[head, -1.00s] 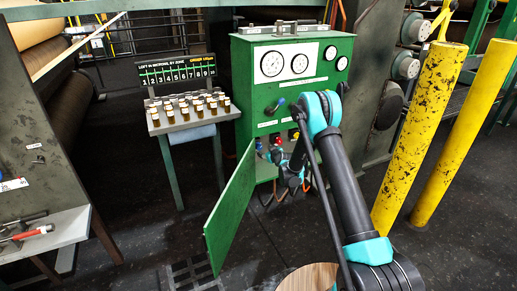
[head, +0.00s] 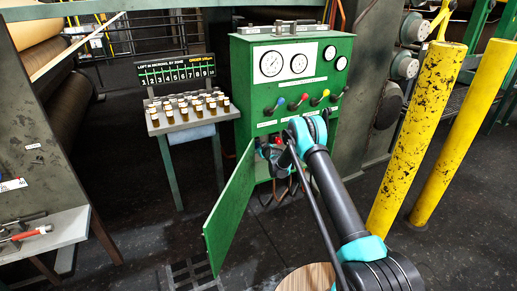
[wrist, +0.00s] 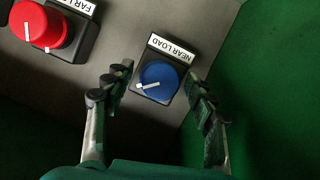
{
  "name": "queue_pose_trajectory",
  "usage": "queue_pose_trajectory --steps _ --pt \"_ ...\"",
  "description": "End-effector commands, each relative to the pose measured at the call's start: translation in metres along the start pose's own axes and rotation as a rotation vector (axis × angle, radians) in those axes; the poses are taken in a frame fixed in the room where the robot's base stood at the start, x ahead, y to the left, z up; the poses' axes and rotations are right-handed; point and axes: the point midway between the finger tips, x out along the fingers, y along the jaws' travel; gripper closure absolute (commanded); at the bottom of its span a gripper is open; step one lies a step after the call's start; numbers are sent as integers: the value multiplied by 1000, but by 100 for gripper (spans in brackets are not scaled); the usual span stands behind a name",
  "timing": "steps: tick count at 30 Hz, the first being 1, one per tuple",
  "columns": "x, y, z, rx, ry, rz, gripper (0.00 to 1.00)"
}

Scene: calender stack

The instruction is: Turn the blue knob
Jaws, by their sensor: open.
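The blue knob (wrist: 160,80) shows in the wrist view, on a grey panel under a "NEAR LOAD" label. Its white pointer mark points to the lower left. My gripper (wrist: 158,98) is open, with one finger on either side of the knob. A gap shows between each finger and the knob; I cannot tell how far the tips are from the panel. In the head view my gripper (head: 266,152) is at the lower opening of the green cabinet (head: 260,100), and the blue knob cannot be made out there.
A red knob (wrist: 46,22) is at the upper left in the wrist view. The cabinet's green door (head: 230,208) hangs open on the left. Coloured valve handles (head: 305,97) stick out above the opening. A stand with several small bottles (head: 187,118) and yellow posts (head: 418,135) flank the cabinet.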

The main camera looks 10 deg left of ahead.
Motion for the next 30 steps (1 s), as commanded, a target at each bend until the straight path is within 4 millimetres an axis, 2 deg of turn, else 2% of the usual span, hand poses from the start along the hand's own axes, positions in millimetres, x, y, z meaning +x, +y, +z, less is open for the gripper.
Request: queue_pose_trajectory --steps 3,15,30 --pt "0 0 0 0 0 0 46" --pt "0 0 0 0 0 0 94" --pt "0 -1 0 -163 -1 66 94"
